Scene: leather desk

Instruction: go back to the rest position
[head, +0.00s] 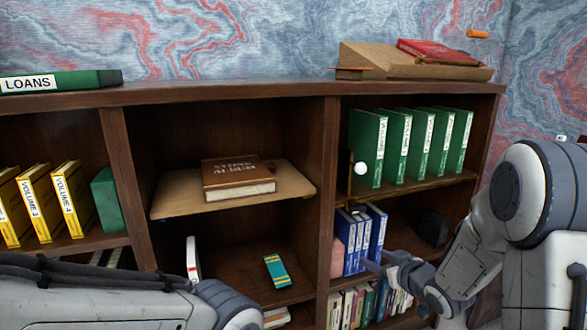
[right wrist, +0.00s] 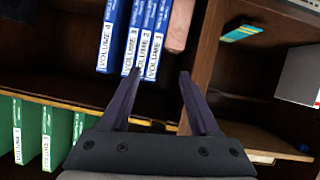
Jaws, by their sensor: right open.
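My right gripper (head: 370,264) is in front of the right bay of the bookcase, at the lower part of the blue volumes (head: 376,238). In the right wrist view its two dark fingers (right wrist: 159,73) are spread with nothing held between them. The blue volumes (right wrist: 150,38) appear beyond the fingertips in that view, with spines labelled Volume; I cannot tell whether a fingertip touches them. My left arm (head: 110,298) crosses the bottom left of the head view, and its gripper is out of the picture.
The wooden bookcase (head: 328,180) fills the front. Green binders (head: 420,145) stand above the blue volumes, with a pink block (head: 338,258) beside them. The middle bay holds a brown album (head: 238,178) on a board and a teal book (head: 277,270). Yellow volumes (head: 72,198) stand at left.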

